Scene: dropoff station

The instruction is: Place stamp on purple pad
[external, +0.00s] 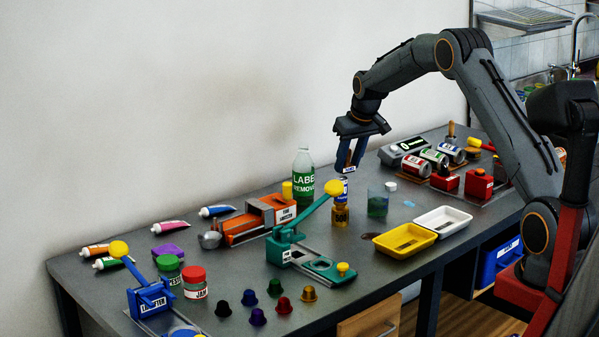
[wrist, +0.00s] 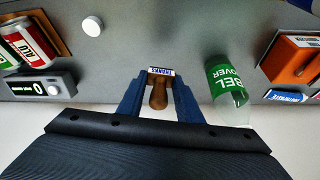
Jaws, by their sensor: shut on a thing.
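My gripper (external: 349,160) has blue fingers and points down above the middle back of the table. It is shut on a stamp (wrist: 158,95) with a brown wooden handle and a white label with dark lettering. The stamp hangs clear of the table, and its base (external: 348,168) shows small between the fingertips in the external view. The purple pad (external: 168,251) lies flat at the left of the table, behind the green-lidded jar, well away from my gripper. The pad is not in the wrist view.
A label remover bottle (external: 303,178) stands left of my gripper; an amber jar (external: 341,216) is below it. An orange machine (external: 253,223) and a teal lever press (external: 300,250) stand toward the pad. Paint tubes (external: 170,227) and lidded jars (external: 194,284) surround the pad.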

